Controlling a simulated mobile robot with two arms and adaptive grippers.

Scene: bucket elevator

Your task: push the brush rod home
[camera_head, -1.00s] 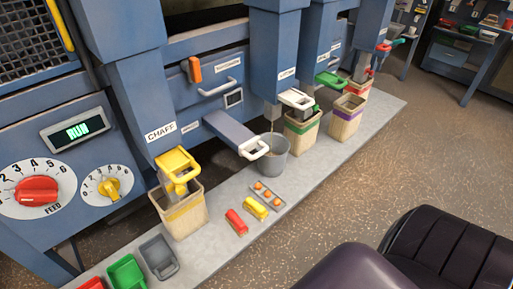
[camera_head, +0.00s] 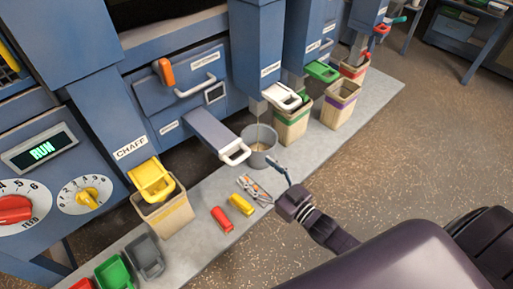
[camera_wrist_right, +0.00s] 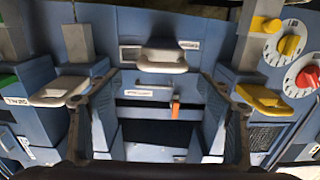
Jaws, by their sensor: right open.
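The likely brush rod is a flat grey bar (camera_head: 212,132) sticking out of the blue machine front, with a white loop handle (camera_head: 235,153) at its outer end. Its label is too small to read. The handle also shows top middle in the right wrist view (camera_wrist_right: 162,62). My right gripper (camera_head: 264,181) is open and empty, out in front of the handle and apart from it. Its two fingers stand wide on either side in the right wrist view (camera_wrist_right: 160,85). My left gripper is not in view.
A grey bucket (camera_head: 262,147) stands close beside the handle. A yellow chute handle (camera_head: 152,180) is to the left and a white one (camera_head: 283,97) to the right.

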